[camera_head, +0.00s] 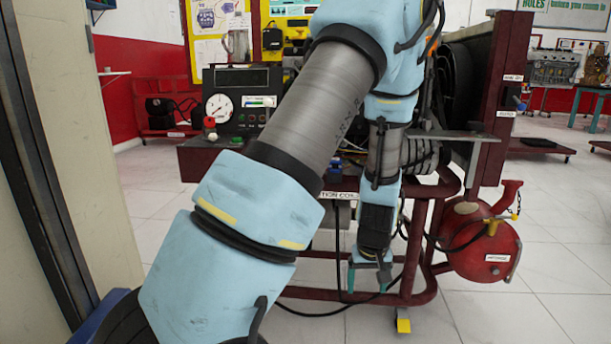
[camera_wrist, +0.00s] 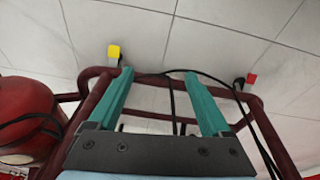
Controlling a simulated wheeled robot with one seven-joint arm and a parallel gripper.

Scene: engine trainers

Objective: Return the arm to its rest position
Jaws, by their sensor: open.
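My arm fills the middle of the head view, large in front of the engine trainer. My gripper (camera_head: 370,276) hangs low with its fingers pointing down, close to the trainer's dark red frame (camera_head: 411,299). In the wrist view my gripper (camera_wrist: 160,92) shows two green fingers spread apart with nothing between them. Beyond the fingers are a lower bar of the frame (camera_wrist: 150,82), a black cable and the tiled floor. I cannot tell whether a finger touches the frame.
A red tank (camera_head: 482,245) is mounted at the trainer's right and shows in the wrist view (camera_wrist: 27,115). A gauge panel (camera_head: 238,98) stands behind my arm. A door edge (camera_head: 50,180) is close at left. Open tiled floor (camera_head: 560,290) lies at right.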

